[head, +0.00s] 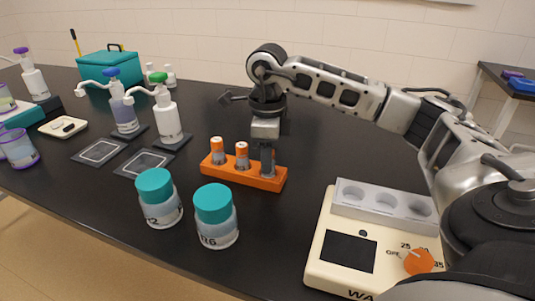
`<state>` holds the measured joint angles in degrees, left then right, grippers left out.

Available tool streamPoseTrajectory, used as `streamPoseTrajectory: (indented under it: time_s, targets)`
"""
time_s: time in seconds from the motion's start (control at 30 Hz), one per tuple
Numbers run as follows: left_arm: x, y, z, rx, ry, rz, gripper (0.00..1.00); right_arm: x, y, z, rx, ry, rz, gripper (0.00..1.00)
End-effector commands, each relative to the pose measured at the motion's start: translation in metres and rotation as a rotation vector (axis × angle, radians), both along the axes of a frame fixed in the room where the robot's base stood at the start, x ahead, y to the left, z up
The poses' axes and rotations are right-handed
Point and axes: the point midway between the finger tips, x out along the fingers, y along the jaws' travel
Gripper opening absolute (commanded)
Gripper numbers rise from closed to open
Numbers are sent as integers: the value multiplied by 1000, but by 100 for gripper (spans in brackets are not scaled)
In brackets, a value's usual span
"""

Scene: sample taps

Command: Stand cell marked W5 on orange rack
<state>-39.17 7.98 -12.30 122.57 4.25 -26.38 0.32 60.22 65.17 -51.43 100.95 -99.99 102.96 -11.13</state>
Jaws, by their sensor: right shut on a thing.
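The orange rack (245,178) stands on the black bench in the middle of the head view. My right gripper (267,168) points straight down over the rack's right end. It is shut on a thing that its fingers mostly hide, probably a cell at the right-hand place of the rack. I cannot tell whether the cell touches the rack's floor. No W5 mark is readable on any cell. My left gripper is out of view.
Two teal-lidded jars, a left one (159,199) and a right one (216,216), stand just in front of the rack. A cream device (335,250) with a grey holed block (385,206) is at right. Pump bottles (167,112) stand behind dark pads (147,163) at left.

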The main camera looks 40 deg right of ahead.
Motion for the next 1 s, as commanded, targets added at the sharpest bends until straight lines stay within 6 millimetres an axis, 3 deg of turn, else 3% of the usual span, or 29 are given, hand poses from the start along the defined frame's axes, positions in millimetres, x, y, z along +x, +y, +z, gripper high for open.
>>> streamPoseTrajectory:
  time_s: [0.43, 0.47, 0.53, 0.73, 0.83, 0.87, 1.0]
  targets:
    - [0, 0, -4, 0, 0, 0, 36, 0, 0, -7, 1, -1, 0, 9]
    - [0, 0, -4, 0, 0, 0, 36, 0, 0, -7, 1, -1, 0, 32]
    - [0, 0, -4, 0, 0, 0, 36, 0, 0, -7, 1, -1, 0, 51]
    - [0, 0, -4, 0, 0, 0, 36, 0, 0, -7, 0, 0, 0, 51]
    - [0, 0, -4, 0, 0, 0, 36, 0, 0, -7, 0, 0, 0, 76]
    - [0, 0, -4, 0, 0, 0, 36, 0, 0, -7, 0, 0, 0, 80]
    - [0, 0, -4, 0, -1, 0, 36, 0, 0, -7, 0, 0, 0, 80]
